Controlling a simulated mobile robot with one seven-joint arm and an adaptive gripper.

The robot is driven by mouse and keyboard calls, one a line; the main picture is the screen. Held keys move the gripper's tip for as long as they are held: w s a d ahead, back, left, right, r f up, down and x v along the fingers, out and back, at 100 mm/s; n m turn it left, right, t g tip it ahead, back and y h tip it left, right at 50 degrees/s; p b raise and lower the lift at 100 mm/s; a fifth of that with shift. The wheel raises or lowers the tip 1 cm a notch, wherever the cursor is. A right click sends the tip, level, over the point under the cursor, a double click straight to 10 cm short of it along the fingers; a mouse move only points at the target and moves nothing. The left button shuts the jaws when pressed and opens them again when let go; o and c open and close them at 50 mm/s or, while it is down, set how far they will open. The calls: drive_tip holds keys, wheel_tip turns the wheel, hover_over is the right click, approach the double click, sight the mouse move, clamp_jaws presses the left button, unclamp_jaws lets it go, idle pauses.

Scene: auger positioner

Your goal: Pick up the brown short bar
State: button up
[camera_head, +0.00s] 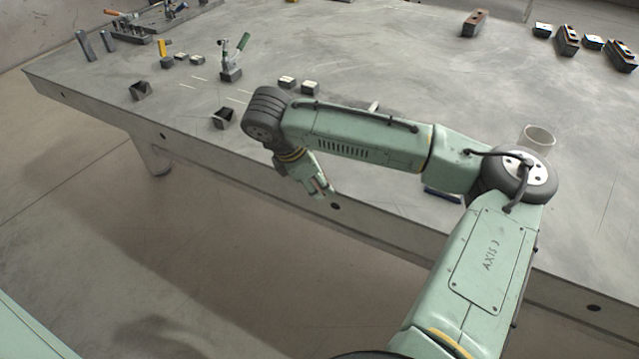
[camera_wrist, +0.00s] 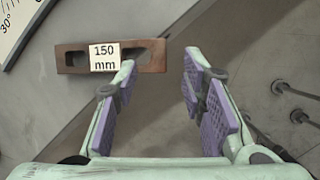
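In the wrist view a brown bar (camera_wrist: 148,55) with two slots and a white "150 mm" label lies near the table's edge, its long side running across the picture. My gripper (camera_wrist: 158,66) is open and empty, with purple pads on both fingers. The left fingertip overlaps the bar's lower edge in the picture, just right of the label. The right fingertip is to the right of the bar's end. I cannot tell the height gap. In the head view my gripper (camera_head: 322,188) hangs by the table's front edge; I cannot make out this bar there.
The grey table (camera_head: 400,70) has a brown-topped block (camera_head: 474,23) and dark blocks (camera_head: 567,40) at the back right. A clear cylinder (camera_head: 537,139) stands behind my elbow. A green-handled clamp (camera_head: 232,62) and small blocks stand at left. The back middle is clear.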

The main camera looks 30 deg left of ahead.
drive_tip(key=v, duration=0.9)
drive_tip(key=shift+r, duration=0.3)
drive_tip(key=shift+s+a, duration=0.1)
